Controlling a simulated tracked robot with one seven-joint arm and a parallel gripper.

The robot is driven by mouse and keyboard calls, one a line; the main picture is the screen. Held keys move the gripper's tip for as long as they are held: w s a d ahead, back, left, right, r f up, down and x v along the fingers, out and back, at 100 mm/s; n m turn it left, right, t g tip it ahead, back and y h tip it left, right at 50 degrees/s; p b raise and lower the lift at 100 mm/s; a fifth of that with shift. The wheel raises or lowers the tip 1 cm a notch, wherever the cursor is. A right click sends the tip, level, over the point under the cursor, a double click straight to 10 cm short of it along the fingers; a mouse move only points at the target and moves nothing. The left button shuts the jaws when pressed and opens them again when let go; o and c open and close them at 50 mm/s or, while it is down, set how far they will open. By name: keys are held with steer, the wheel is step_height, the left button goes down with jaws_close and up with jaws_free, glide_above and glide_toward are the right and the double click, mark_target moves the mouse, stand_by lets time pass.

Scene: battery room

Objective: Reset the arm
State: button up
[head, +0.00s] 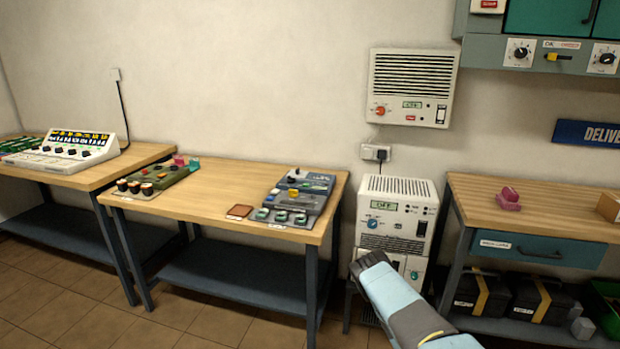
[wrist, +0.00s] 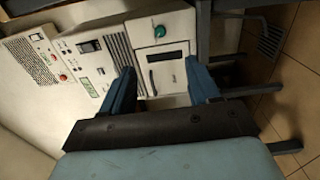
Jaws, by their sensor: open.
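My arm reaches up from the bottom right of the head view, in front of the white unit under the wall socket; the fingers cannot be made out there. In the wrist view my gripper (wrist: 160,82) is open, with its two blue fingers apart and nothing between them. Beyond the fingers is the front of a white cabinet (wrist: 160,28) with a green knob and a dark slot. The fingers appear apart from it, but the exact gap cannot be told.
A wooden table (head: 225,190) holds control panels and a small brown pad. A white unit (head: 398,212) with a display stands between it and the right-hand bench (head: 560,208). A pink object (head: 508,200) lies on that bench. A wall unit (head: 413,88) hangs above. Floor shows at lower left.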

steer(key=w+a+r+m+g+h, duration=0.15)
steer(key=w+r+m, duration=0.25)
steer(key=w+r, duration=0.4)
steer(key=w+a+r+m+g+h, duration=0.1)
steer(key=w+r+m+g, duration=0.4)
steer(key=r, duration=0.6)
steer(key=a+r+m+y, duration=0.2)
steer(key=a+r, duration=0.1)
steer(key=r, duration=0.9)
steer(key=a+r+m+y, duration=0.2)
steer(key=a+r, duration=0.2)
steer(key=r, duration=0.8)
steer(key=s+a+r+m+g+y, duration=0.15)
steer(key=s+a+r, duration=0.25)
steer(key=s+r, duration=0.55)
steer(key=s+a+r+g+y, duration=0.1)
steer(key=s+a+r+y, duration=0.15)
steer(key=s+r, duration=0.7)
steer(key=s+a+r+g, duration=0.1)
steer(key=s+r, duration=0.3)
steer(key=s, duration=0.9)
steer(key=s+a+r+g, duration=0.1)
steer(key=s+r, duration=0.3)
steer(key=s, duration=0.9)
steer(key=shift+a+r+g, duration=0.2)
steer(key=shift+a+g, duration=0.2)
steer(key=shift+a, duration=0.5)
